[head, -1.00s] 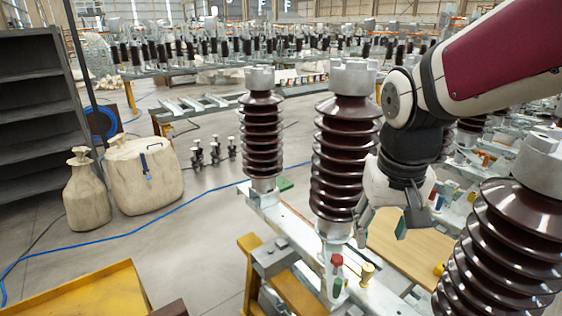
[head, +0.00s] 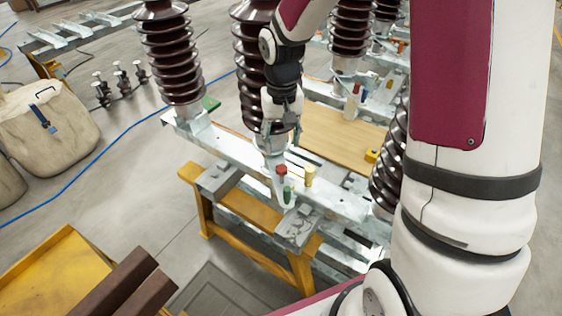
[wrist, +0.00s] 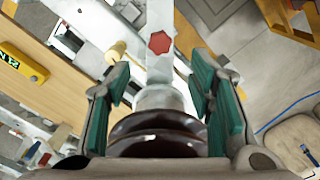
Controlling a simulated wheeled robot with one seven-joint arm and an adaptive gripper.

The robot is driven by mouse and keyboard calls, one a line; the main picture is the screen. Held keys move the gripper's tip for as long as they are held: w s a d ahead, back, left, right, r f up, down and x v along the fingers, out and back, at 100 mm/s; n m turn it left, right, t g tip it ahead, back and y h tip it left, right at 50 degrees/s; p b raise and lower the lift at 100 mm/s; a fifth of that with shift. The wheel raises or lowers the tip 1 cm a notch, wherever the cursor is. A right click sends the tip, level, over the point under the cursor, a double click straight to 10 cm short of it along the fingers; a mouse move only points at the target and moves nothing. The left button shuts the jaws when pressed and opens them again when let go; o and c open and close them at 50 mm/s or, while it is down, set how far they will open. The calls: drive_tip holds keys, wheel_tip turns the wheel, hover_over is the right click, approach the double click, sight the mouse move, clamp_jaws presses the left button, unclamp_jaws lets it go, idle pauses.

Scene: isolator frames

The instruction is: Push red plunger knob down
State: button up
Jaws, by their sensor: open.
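In the wrist view the red knob (wrist: 160,42) shows from above as a small red shape beyond the fingertips, near the top centre. My gripper (head: 281,136) is open, close above and behind the knob and apart from it. In the wrist view its teal finger pads (wrist: 158,85) stand wide apart, with nothing gripped. Brown insulator discs (wrist: 155,135) show between and below them.
A yellow knob (head: 309,175) stands just right of the red one. Brown ribbed insulators (head: 172,50) rise close around the arm. A wooden board (head: 335,135) lies behind, and a yellow trestle (head: 240,215) carries the frame.

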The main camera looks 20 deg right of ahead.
sight(282, 168)
wheel_tip(282, 168, down, 9)
drive_tip(key=shift+f, duration=0.15)
idle(0.4)
